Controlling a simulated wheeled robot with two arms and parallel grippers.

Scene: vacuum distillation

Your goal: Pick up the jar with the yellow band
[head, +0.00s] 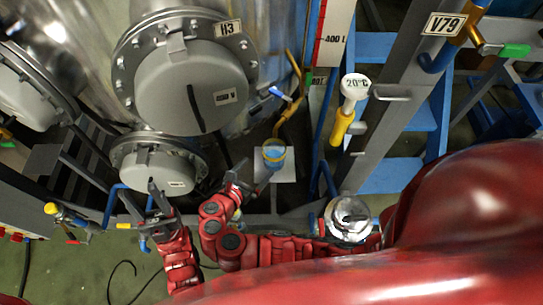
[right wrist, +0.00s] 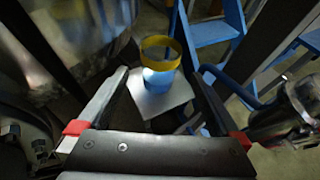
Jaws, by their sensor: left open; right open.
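The jar with the yellow band (head: 273,153) stands upright on a white square plate (head: 287,172) near the middle of the head view. It has a yellow rim band and a blue lower part. It also shows in the right wrist view (right wrist: 160,76), between and beyond the fingertips. My right gripper (head: 247,177) is open and empty, just left of and nearer than the jar, apart from it. My left gripper (head: 143,200) is open and empty, further left, below the small flanged vessel.
A large flanged vessel (head: 190,88) and a smaller flanged one (head: 157,165) stand left of the jar. A yellow-handled 20°C gauge (head: 349,100) and blue steps (head: 390,175) are on the right. A silver fitting (head: 347,218) stands at the lower right.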

